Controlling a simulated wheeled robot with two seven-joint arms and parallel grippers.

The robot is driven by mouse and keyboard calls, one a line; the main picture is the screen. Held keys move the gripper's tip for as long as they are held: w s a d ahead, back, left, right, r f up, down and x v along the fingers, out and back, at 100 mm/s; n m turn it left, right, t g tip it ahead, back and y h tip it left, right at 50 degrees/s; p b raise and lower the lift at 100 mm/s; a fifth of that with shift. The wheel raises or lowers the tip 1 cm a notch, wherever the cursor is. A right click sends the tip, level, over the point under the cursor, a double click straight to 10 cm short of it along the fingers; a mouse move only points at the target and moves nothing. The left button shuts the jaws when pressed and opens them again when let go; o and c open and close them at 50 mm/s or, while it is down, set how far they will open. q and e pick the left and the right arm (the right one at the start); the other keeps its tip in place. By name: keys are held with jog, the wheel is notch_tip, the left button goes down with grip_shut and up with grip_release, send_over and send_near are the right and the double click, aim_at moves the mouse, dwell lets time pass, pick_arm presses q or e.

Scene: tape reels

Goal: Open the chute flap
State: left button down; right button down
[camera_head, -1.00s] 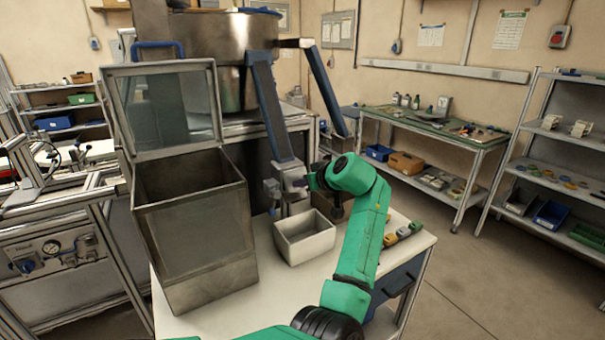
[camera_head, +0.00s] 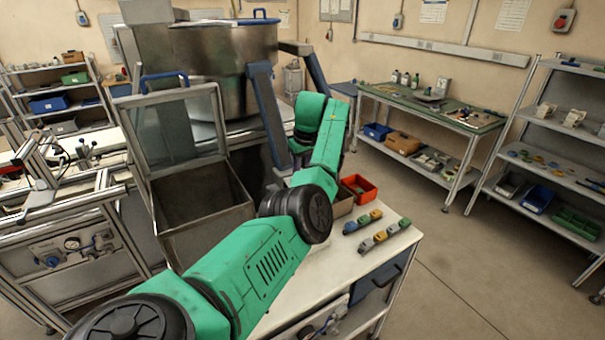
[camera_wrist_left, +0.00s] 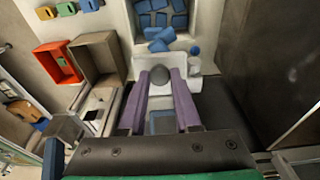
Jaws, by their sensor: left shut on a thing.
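My left arm reaches from the lower left across the head view to the foot of the sloping chute (camera_head: 266,112), and its links hide the gripper and the chute's lower end there. In the left wrist view my left gripper (camera_wrist_left: 160,78), with its two purple fingers, is shut on a round grey knob (camera_wrist_left: 160,75). The knob sits in front of a white chute part (camera_wrist_left: 205,68) with a small blue-topped piece beside it. I cannot tell from these views how far the flap stands open. My right gripper is in neither view.
Beyond the knob a white bin (camera_wrist_left: 201,18) holds several blue pieces. A brown bin (camera_head: 342,207) and an orange bin (camera_head: 359,187) stand beside the arm. Coloured blocks (camera_head: 370,240) lie on the bench. A tall metal hopper (camera_head: 205,215) stands left of the arm.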

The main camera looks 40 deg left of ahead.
pick_arm(q)
jog(key=shift+h, duration=0.5)
jog(key=shift+a+r, duration=0.1)
jog(key=shift+g, duration=0.3)
jog(key=c, duration=0.6)
grip_release()
jog(key=shift+a, duration=0.1)
jog(key=shift+r, duration=0.15)
